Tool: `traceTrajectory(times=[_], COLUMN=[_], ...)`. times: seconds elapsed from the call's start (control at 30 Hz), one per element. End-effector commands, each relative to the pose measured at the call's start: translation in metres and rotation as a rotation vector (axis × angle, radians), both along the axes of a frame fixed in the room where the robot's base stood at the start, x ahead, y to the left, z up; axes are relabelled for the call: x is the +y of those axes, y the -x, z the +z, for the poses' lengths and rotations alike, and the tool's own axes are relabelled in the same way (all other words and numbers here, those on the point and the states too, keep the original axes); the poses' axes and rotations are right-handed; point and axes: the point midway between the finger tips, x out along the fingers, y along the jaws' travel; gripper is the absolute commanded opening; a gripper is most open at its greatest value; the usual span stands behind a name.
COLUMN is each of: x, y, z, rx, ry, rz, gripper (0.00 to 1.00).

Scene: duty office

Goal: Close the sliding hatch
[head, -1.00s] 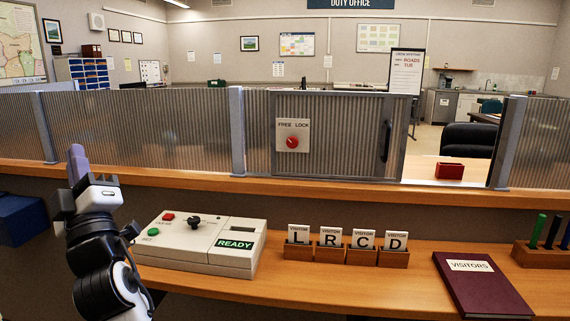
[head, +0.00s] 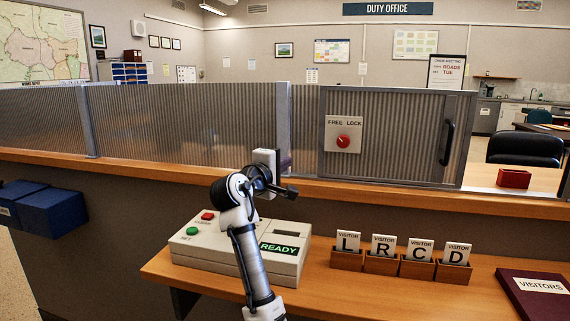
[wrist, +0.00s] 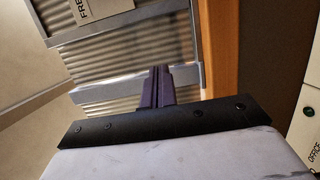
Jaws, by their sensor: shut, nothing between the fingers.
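The sliding hatch (head: 395,135) is a ribbed translucent panel in a grey frame, set in the screen above the counter. A gap stands open to the right of it. A dark upright handle (head: 447,143) is near its right edge. A plate (head: 343,121) marked FREE and LOCK carries a red knob (head: 343,142); its exact setting is too small to tell. My gripper (head: 287,162) is left of the hatch, near the screen post, far from the handle. Its purple fingers, also in the wrist view (wrist: 157,86), are together and empty. Part of the FREE plate (wrist: 100,8) shows there.
A red box (head: 514,179) sits on the ledge in the gap. Below stand a console (head: 290,262) with a READY sign, several visitor card holders (head: 400,268) and a visitors book (head: 540,290). My arm passes over the console. Blue boxes (head: 50,208) are at the left.

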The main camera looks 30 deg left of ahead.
Motion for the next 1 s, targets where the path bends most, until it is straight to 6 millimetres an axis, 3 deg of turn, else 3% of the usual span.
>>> traceTrajectory(times=[0.3,0.6,1.0], x=[-0.003,-0.034,-0.037], y=[-0.064,-0.071,-0.071], z=[0.002,0.0,0.0], rx=[0.0,-0.001,-0.002], ry=[-0.002,-0.002,-0.001], rz=[-0.001,0.002,0.002], gripper=[0.0,0.0,0.0])
